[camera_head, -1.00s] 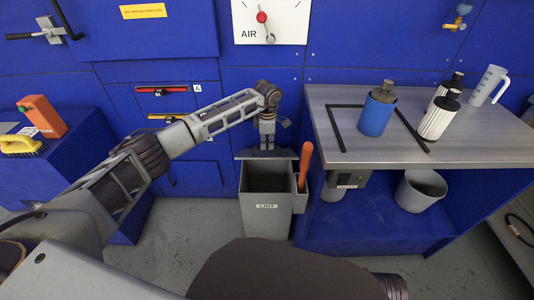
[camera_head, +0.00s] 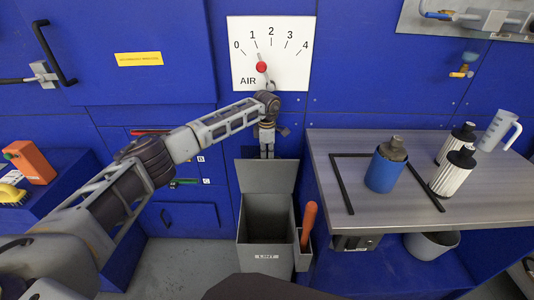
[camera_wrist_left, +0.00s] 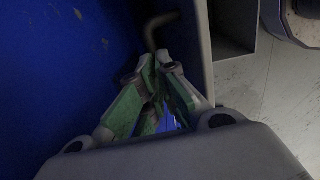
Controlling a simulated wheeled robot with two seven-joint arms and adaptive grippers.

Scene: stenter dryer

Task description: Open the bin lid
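The grey bin (camera_head: 265,253) with a LINT label stands on the floor in front of the blue machine. Its lid (camera_head: 266,177) stands up at the rear edge, and the dark inside of the bin shows. My left gripper (camera_head: 267,152) points down at the lid's top edge, at or just behind it. In the left wrist view the fingers (camera_wrist_left: 156,62) are drawn close together beside the grey lid (camera_wrist_left: 194,45). A dark bent piece shows just beyond the fingertips. I see nothing clearly held. My right gripper is out of view.
An orange-handled tool (camera_head: 308,222) sits in a holder on the bin's right side. A bench (camera_head: 475,197) with a blue bottle (camera_head: 385,170) and white cylinders stands at right. An air gauge (camera_head: 270,55) is above. Floor to the bin's left is clear.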

